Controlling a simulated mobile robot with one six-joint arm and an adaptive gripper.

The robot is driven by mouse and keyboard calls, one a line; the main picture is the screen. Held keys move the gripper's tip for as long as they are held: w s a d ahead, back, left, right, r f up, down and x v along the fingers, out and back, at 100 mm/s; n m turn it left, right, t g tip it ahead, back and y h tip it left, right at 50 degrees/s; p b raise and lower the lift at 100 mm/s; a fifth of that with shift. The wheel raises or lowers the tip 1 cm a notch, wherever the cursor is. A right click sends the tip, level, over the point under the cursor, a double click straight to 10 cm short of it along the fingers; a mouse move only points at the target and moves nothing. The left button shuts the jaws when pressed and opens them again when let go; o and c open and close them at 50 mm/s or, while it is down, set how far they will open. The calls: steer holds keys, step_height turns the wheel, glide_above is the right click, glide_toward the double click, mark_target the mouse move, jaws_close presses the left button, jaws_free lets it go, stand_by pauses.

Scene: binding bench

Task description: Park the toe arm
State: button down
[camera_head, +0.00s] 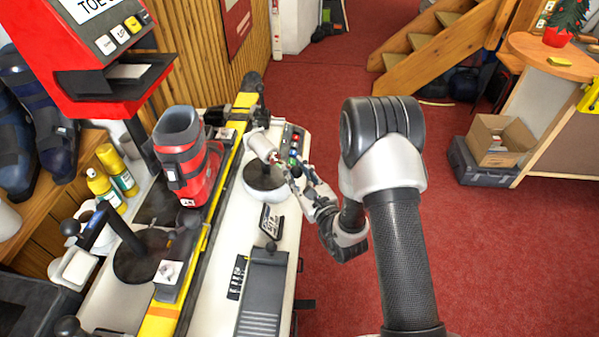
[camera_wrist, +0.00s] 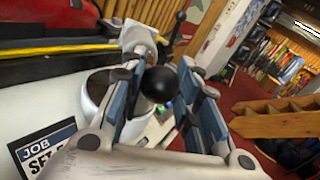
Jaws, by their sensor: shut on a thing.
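My gripper (camera_head: 283,164) is at the right side of the bench, beside a pale, cylinder-like arm head (camera_head: 262,146) above a round dark-topped base (camera_head: 264,181). In the wrist view, my gripper (camera_wrist: 160,98) has its blue-padded fingers on either side of a black ball knob (camera_wrist: 158,84), shut on it. The knob appears to belong to this arm; the link between them is partly hidden by the fingers. The round base (camera_wrist: 97,88) shows behind the left finger. Which arm is the toe arm is not labelled in view.
A red ski boot (camera_head: 190,165) stands by a yellow and black ski (camera_head: 205,225). Another ball-handled arm (camera_head: 120,232) stands at left on a dark disc. Red floor (camera_head: 470,260) is open at right.

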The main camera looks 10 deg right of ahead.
steer(key=c, duration=1.2)
jaws_free()
steer(key=v, duration=1.2)
